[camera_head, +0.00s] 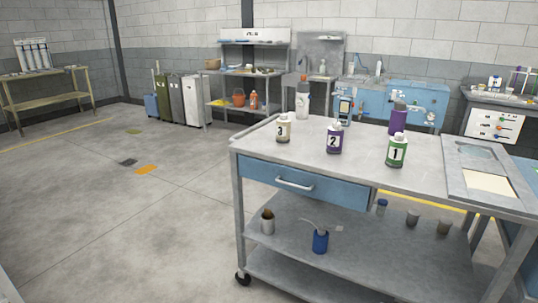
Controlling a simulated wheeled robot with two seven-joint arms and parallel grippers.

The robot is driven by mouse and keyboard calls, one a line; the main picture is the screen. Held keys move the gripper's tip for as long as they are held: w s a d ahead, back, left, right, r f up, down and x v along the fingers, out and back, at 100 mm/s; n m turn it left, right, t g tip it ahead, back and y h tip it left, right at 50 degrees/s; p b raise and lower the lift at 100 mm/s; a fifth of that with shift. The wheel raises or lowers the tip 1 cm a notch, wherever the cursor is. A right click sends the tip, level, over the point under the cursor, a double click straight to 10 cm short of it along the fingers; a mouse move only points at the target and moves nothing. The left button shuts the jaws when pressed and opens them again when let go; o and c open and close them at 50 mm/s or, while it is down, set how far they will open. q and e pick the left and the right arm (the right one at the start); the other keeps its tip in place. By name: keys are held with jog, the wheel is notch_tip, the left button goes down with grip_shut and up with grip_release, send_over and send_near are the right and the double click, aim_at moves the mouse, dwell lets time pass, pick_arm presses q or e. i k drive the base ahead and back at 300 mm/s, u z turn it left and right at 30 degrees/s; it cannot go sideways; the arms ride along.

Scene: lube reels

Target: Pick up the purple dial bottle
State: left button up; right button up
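A purple bottle (334,140) with a white cap and the number 2 on its label stands upright on the grey top of a wheeled cart. A second purple container (398,119), plain and taller, stands behind it to the right. I cannot tell from its small size whether either one carries a dial. Neither of my grippers is in view.
The cart top (375,172) also holds a cream bottle 3 (283,128), a green bottle 1 (396,151), a white bottle (303,100) and a flat tray (488,180) at right. The cart's front is clear. Open floor (120,220) lies left.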

aim_at(335, 137)
jog(key=u, duration=0.9)
jog(key=i, duration=1.4)
jog(key=z, duration=0.45)
